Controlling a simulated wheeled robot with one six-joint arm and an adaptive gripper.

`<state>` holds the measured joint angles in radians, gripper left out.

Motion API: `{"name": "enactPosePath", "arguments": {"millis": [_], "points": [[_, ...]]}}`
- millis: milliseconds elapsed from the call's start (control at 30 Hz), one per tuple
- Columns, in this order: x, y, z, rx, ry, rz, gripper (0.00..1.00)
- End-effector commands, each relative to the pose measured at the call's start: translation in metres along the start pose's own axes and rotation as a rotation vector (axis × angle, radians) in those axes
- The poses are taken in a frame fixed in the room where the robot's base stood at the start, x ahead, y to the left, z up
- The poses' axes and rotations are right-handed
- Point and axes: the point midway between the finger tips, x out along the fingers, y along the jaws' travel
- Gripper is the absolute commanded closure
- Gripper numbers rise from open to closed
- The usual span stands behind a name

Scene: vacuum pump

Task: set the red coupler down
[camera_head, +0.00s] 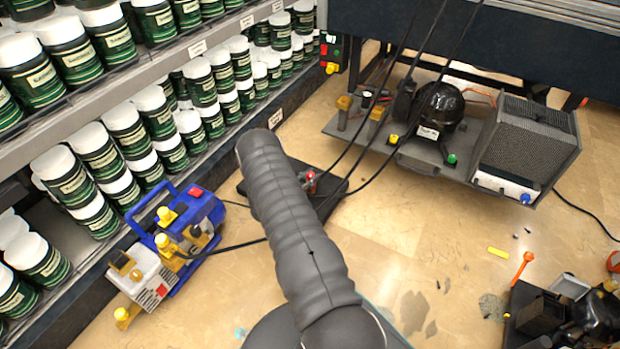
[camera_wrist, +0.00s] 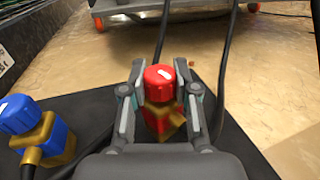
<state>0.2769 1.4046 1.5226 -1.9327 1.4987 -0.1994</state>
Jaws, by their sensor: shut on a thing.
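The red coupler (camera_wrist: 158,88) has a red knob with a white mark on top and a brass body. It is upright between the two fingers of my gripper (camera_wrist: 160,92), which is shut on it. A dark flat plate (camera_wrist: 85,103) lies below and around it; whether the coupler's base touches the plate cannot be told. In the head view a small red part of the coupler (camera_head: 309,180) shows over the plate (camera_head: 331,196), just right of my arm, which hides most of my gripper there.
A blue coupler (camera_wrist: 24,122) with brass body stands left on the plate. Black hoses run close by. A blue and white pump (camera_head: 165,255) stands left near shelves of jars (camera_head: 125,125). A cart with a black compressor (camera_head: 440,108) is behind. Floor (camera_head: 390,235) right of the plate is largely clear.

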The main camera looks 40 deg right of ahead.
Motion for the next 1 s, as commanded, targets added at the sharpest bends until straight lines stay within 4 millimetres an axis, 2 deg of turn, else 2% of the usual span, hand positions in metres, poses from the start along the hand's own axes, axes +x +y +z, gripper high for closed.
{"name": "enactPosePath", "arguments": {"millis": [300, 333, 400, 433, 800, 1000], "points": [[0.000, 0.000, -0.001, 0.001, -0.001, 0.000, 1.00], [0.000, 0.000, -0.002, 0.001, -0.001, 0.000, 0.66], [0.000, 0.000, -0.001, 0.001, -0.001, 0.000, 0.48], [0.000, 0.000, -0.001, 0.001, -0.001, 0.000, 0.46], [0.000, 0.000, 0.003, 0.002, -0.001, 0.000, 0.46], [-0.029, 0.002, 0.003, 0.001, -0.001, 0.004, 0.46]]}}
